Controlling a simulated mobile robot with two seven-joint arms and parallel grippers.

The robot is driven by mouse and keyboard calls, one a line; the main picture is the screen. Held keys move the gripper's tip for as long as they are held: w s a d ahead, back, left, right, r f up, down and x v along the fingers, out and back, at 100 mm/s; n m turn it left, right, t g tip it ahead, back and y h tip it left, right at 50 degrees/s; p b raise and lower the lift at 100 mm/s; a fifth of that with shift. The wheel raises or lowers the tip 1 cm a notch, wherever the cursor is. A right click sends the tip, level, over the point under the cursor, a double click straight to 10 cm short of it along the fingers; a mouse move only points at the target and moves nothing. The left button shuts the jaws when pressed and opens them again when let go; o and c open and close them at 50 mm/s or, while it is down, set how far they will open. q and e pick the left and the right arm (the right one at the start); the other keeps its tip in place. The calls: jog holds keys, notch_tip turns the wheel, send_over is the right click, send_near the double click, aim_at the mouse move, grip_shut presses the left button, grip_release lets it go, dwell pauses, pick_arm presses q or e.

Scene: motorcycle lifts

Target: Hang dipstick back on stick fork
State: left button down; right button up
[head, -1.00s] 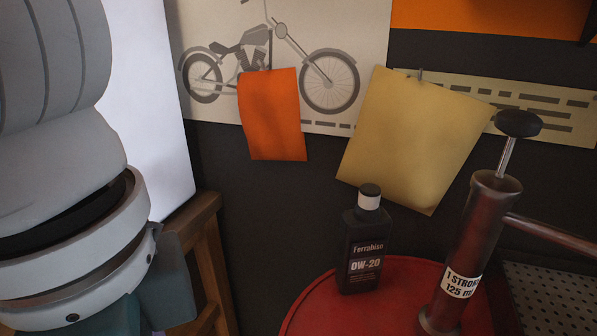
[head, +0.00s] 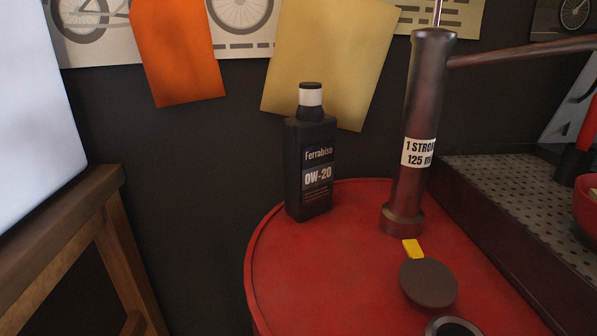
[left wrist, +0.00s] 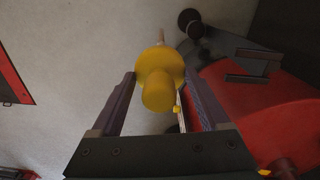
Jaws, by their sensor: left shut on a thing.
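In the left wrist view, the yellow dipstick (left wrist: 158,90) sits between the fingers of my left gripper (left wrist: 160,78). Its round handle and wider collar face the camera, and a thin part points away past the collar. The left gripper is shut on it. The left gripper is not in the head view, and my right gripper is in neither view. I cannot pick out the stick fork with certainty in either view. A dark bracket-like part (left wrist: 250,62) and a round dark knob (left wrist: 190,22) show beyond the dipstick in the left wrist view.
A red drum (head: 290,270) carries a dark 0W-20 oil bottle (head: 308,165), an upright pump (head: 418,130) and a dark round cap with a yellow tab (head: 428,283). A perforated tray (head: 490,185) stands at right, a wooden stand (head: 60,215) at left.

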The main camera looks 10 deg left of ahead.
pick_arm(q)
jog(key=w+a+f+b, duration=0.1)
jog(key=w+b, duration=0.3)
jog(key=w, duration=0.3)
jog(key=w+a+f+b, duration=0.1)
jog(key=w+a+b, duration=0.1)
jog(key=w+b, duration=0.3)
jog(key=shift+w+a+f, duration=0.25)
jog(key=shift+w+a, duration=0.05)
jog(key=shift+w, duration=1.05)
grip_release()
